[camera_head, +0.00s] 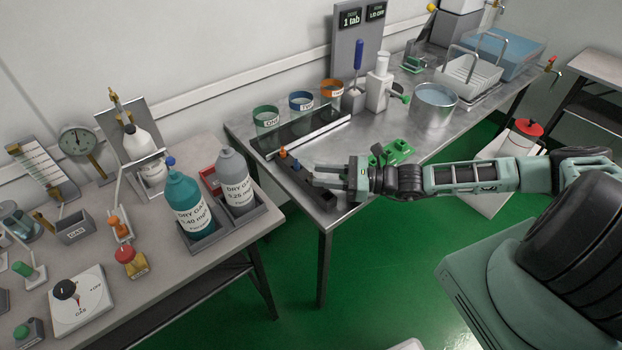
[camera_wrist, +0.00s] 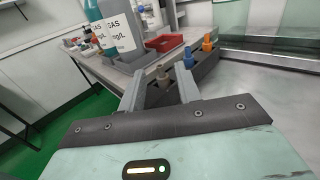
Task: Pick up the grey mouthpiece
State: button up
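A dark rack (camera_head: 300,183) lies near the front left corner of the metal table, holding an orange mouthpiece (camera_head: 283,153) and a blue mouthpiece (camera_head: 296,165). In the wrist view the orange one (camera_wrist: 207,43) is farthest, the blue one (camera_wrist: 188,59) nearer. The grey mouthpiece (camera_wrist: 163,78) appears nearest in that row, seen between my fingers. It is small; I cannot tell whether a finger touches it. My gripper (camera_head: 318,175) is at the rack's near end. In the wrist view its fingers (camera_wrist: 158,80) are apart. I cannot make out the grey mouthpiece in the head view.
A green device (camera_head: 391,153) lies beside my arm. Two gas bottles (camera_head: 188,205) stand on the left table (camera_head: 165,285), across a gap. A steel pot (camera_head: 433,105) stands farther right.

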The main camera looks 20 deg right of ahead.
jog(key=shift+x, duration=1)
grip_shut()
